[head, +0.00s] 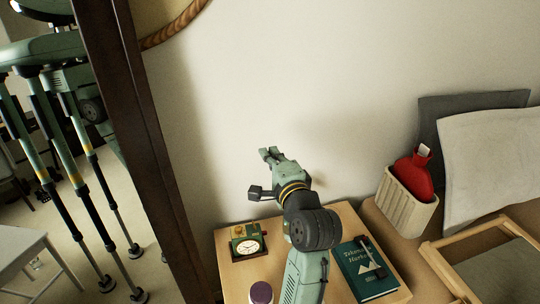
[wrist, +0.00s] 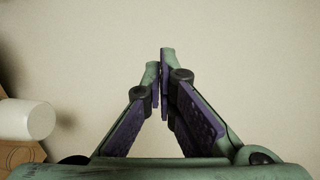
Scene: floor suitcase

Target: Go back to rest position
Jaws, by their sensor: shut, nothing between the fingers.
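My gripper (head: 268,154) is raised in front of the pale wall, above the back of a small wooden table (head: 228,278). It is apart from everything on the table. In the wrist view its fingers (wrist: 162,65) come together at the tips and hold nothing. Beyond them is only a plain pale surface. My arm rises over the table and hides part of its middle.
On the table are a small clock (head: 248,244), a purple-topped object (head: 261,292) and a green book (head: 358,276) with a dark item on it. A ribbed bin (head: 404,206) holds a red bottle (head: 413,172). A dark wooden frame (head: 142,120) stands left. A white cylinder (wrist: 27,119) shows in the wrist view.

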